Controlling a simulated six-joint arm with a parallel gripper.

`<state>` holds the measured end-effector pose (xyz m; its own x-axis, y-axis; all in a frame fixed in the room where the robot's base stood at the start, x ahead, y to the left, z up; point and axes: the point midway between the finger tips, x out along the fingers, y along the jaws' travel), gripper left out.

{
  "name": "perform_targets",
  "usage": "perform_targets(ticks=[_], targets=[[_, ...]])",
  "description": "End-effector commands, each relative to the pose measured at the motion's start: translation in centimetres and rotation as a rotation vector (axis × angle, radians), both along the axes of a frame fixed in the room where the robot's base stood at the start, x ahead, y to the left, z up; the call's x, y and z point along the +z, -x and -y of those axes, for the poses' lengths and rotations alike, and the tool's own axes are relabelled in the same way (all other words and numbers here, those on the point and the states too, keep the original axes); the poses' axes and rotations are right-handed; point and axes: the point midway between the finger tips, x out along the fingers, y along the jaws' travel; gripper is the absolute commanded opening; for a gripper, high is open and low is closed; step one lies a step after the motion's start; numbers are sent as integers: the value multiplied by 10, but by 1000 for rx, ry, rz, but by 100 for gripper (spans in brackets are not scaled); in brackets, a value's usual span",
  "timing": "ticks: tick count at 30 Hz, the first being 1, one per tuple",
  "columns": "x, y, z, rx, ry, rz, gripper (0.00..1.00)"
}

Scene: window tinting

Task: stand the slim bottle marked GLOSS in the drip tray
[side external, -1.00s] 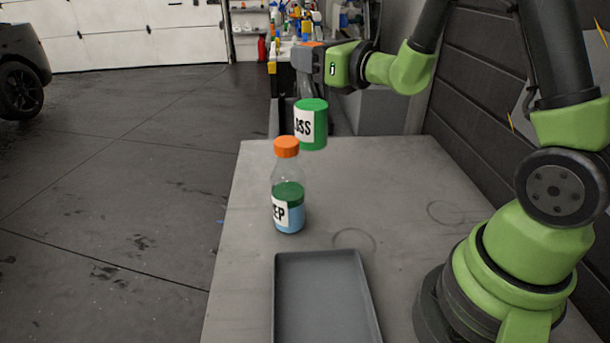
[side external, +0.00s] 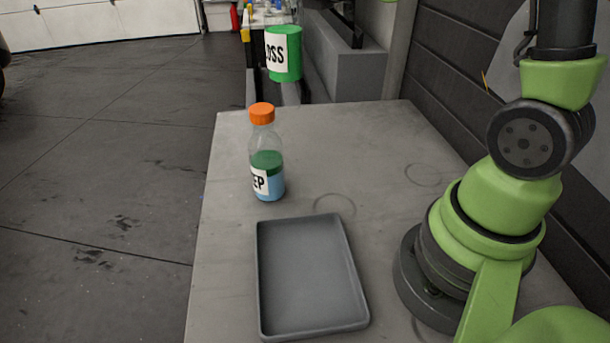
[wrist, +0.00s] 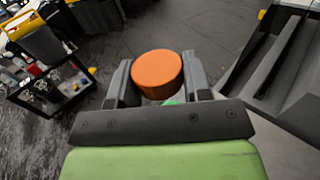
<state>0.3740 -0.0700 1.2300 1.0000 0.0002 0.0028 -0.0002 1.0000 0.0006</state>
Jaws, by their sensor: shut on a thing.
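The GLOSS bottle (side external: 284,55), with green contents and a white label on which "OSS" shows, hangs upright in the air beyond the table's far edge in the side view. Its top is cut off there. In the wrist view, its orange cap (wrist: 157,73) sits between the fingers of my gripper (wrist: 157,80), which is shut on the bottle's upper end. My gripper is out of frame in the side view. The grey drip tray (side external: 310,275) lies empty on the near part of the table.
Another orange-capped bottle (side external: 267,170), with blue and green contents and a label showing "EP", stands on the table (side external: 385,150) behind the tray. Faint rings mark the bare tabletop to its right. A dark slatted wall (side external: 460,100) runs along the right side.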

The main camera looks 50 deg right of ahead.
Motion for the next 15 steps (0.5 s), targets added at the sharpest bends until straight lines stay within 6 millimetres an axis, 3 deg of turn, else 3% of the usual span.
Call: perform_targets(ticks=[1,5,15], targets=[[19,0,0,0,5,15,0],[54,1,0,1,6,13,0],[66,17,-63,400,-1,-1,0]])
